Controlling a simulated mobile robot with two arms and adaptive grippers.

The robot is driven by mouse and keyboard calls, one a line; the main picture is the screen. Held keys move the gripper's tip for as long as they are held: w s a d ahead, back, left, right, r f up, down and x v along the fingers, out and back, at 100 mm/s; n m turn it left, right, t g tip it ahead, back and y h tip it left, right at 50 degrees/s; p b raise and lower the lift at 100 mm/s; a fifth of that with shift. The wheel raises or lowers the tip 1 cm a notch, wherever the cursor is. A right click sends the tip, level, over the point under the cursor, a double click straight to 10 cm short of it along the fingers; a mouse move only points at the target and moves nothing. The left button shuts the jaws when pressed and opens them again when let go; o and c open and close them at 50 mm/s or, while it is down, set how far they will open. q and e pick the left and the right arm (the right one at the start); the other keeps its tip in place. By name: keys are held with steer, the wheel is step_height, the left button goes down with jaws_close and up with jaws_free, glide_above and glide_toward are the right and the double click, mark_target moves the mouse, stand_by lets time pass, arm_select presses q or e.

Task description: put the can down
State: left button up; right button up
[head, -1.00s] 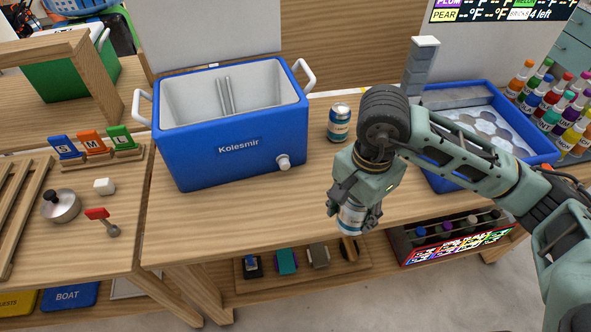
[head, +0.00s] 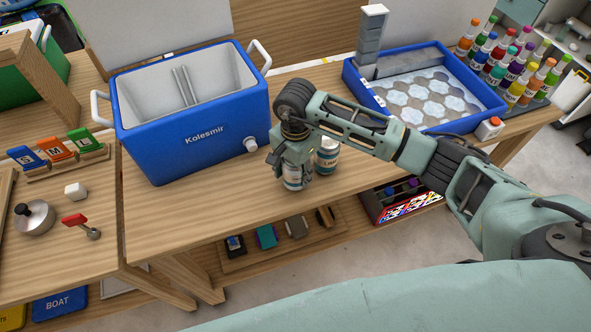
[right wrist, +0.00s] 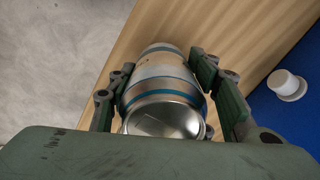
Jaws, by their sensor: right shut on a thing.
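My right gripper (head: 291,172) is shut on a silver can with a blue and white label (head: 293,183), near the front edge of the table (head: 215,215), just right of the cooler. In the right wrist view the same can (right wrist: 163,85) sits between the two fingers, its shiny round end towards the camera. I cannot tell whether its lower end touches the tabletop. A second can (head: 327,158) stands on the table close to the right of the gripper, partly hidden by my arm. My left gripper is not in view.
A blue open cooler (head: 195,135) with a white spigot (head: 251,145) stands left of the gripper. A blue ice tray (head: 488,108) and several bottles (head: 515,90) are at the right. A low shelf (head: 270,250) holds small items under the table.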

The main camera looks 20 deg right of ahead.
steer(key=shift+f, duration=0.8)
steer(key=o, duration=1.6)
steer(key=shift+r, duration=0.2)
steer(key=shift+w+r, duration=0.1)
steer(key=shift+r, duration=0.2)
step_height(320, 180, up, 11)
steer(key=b, duration=0.3)
steer(key=shift+f+b, duration=0.2)
steer(key=shift+b, duration=0.2)
steer(key=shift+r, duration=0.4)
